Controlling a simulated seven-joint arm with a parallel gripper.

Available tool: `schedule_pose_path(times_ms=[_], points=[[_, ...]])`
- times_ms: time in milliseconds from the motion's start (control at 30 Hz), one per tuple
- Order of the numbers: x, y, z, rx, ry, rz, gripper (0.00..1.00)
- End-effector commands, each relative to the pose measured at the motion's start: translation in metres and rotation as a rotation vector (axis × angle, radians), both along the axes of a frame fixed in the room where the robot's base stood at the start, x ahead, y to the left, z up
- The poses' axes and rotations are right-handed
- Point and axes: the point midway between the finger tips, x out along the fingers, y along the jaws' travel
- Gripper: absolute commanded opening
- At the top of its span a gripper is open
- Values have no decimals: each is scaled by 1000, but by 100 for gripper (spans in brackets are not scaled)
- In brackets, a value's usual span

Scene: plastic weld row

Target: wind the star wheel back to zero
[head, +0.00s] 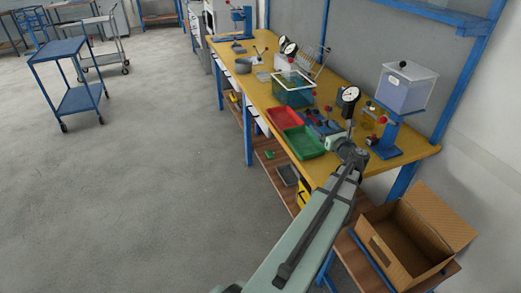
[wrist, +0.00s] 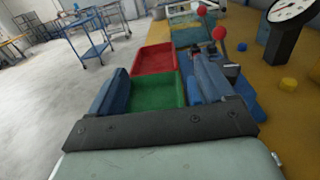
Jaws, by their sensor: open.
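I cannot make out a star wheel for certain in either view. A blue fixture with red ball knobs (head: 318,122) stands on the yellow bench, beside the green tray. Its red knob (wrist: 219,33) shows in the wrist view, just beyond my right finger. My gripper (wrist: 160,75) is open and empty, its two blue fingers apart with the green tray (wrist: 158,93) seen between them. In the head view my gripper (head: 334,142) is over the bench's front part, near the green tray and the dial gauge (head: 348,95). The arm hides part of the bench there.
A red tray (head: 285,117) lies beyond the green one. A blue stand carries a clear bin (head: 405,90) at the right. A yellow knob (wrist: 288,84) and a blue knob sit on the bench. An open cardboard box (head: 405,240) is below right.

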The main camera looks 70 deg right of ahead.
Motion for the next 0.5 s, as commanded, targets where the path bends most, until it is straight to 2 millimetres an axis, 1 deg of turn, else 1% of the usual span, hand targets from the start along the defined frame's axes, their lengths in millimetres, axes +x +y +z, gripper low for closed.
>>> schedule_pose_path(times_ms=[33,100,233,500], points=[[9,3,-1,1,6,7,82],[21,5,-2,1,14,14,82],[41,10,-3,2,31,30,82],[80,22,-15,-1,80,74,82]])
